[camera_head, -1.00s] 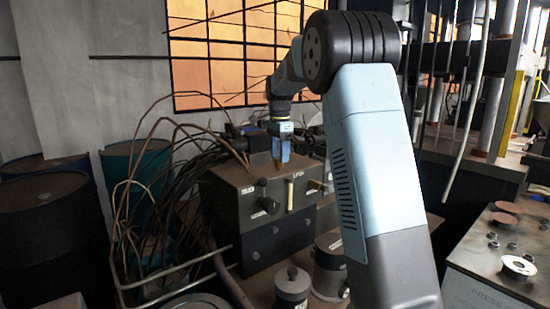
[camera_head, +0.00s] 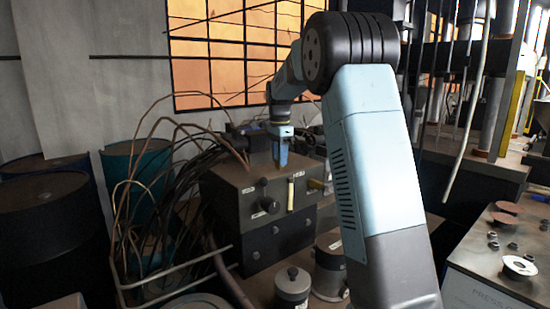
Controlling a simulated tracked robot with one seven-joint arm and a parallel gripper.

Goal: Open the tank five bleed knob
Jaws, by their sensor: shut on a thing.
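A dark grey box-shaped unit (camera_head: 225,189) stands at the centre, with small labelled fittings on its front. They include a dark knob (camera_head: 270,206) at the left, an upright pale-yellow strip (camera_head: 290,195) and a brass-coloured fitting (camera_head: 316,184) at the right. The labels are too small to read. My gripper (camera_head: 280,164) points straight down at the unit's top, near its front edge. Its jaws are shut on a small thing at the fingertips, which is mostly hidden. I cannot tell from this view which knob it is.
Thin pipes and dark hoses (camera_head: 175,190) crowd the unit's left side. Lidded canisters (camera_head: 292,285) stand in front of it. Dark and teal drums (camera_head: 48,235) are at the left. A bench (camera_head: 480,262) with discs and nuts is at the right.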

